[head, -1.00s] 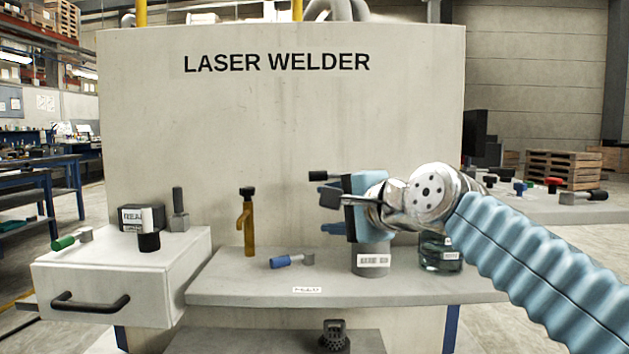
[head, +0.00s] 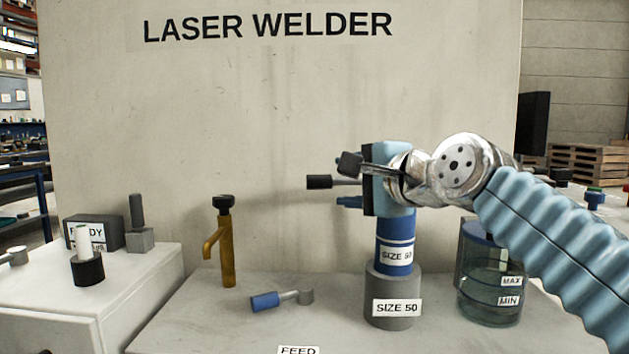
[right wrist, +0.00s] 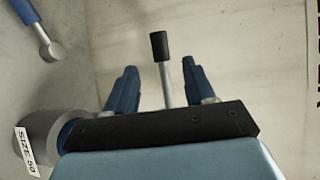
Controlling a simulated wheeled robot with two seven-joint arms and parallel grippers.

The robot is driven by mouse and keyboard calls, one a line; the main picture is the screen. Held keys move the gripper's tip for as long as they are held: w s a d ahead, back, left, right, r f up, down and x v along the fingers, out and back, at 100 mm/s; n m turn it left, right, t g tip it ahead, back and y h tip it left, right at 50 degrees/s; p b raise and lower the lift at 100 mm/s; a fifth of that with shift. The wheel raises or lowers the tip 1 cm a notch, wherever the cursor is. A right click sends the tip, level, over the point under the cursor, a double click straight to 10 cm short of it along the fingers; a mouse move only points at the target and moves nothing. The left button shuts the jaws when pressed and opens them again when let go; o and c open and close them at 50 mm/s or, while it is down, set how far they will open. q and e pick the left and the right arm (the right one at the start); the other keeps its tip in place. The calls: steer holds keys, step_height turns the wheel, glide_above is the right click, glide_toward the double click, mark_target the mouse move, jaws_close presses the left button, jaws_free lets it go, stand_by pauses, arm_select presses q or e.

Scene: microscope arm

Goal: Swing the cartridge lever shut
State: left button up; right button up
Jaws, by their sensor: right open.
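A lever with a black grip (head: 320,182) and metal rod points left at the top of a blue cartridge labelled SIZE 50 (head: 394,240). The cartridge stands upright in a grey holder (head: 393,310), also labelled SIZE 50. My right gripper (head: 348,183) is open at the height of the lever. In the right wrist view the lever's black grip (right wrist: 158,46) and rod stand between the two blue fingers of the gripper (right wrist: 160,72), with room on both sides. The lever's base is hidden behind the gripper body. My left gripper is out of view.
A blue-handled lever (head: 280,299) lies low on the bench left of the holder. A brown tap (head: 226,245) stands behind it. A glass jar (head: 490,290) marked MAX and MIN stands right of the holder. The welder wall (head: 280,120) rises behind.

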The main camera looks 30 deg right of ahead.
mark_target(348, 181)
steer(key=w+f+p, duration=0.1)
steer(key=w+f, duration=0.1)
steer(key=w, duration=0.9)
steer(key=shift+w+a, duration=0.2)
steer(key=shift+w, duration=0.2)
steer(key=shift+f, duration=0.1)
jaws_close()
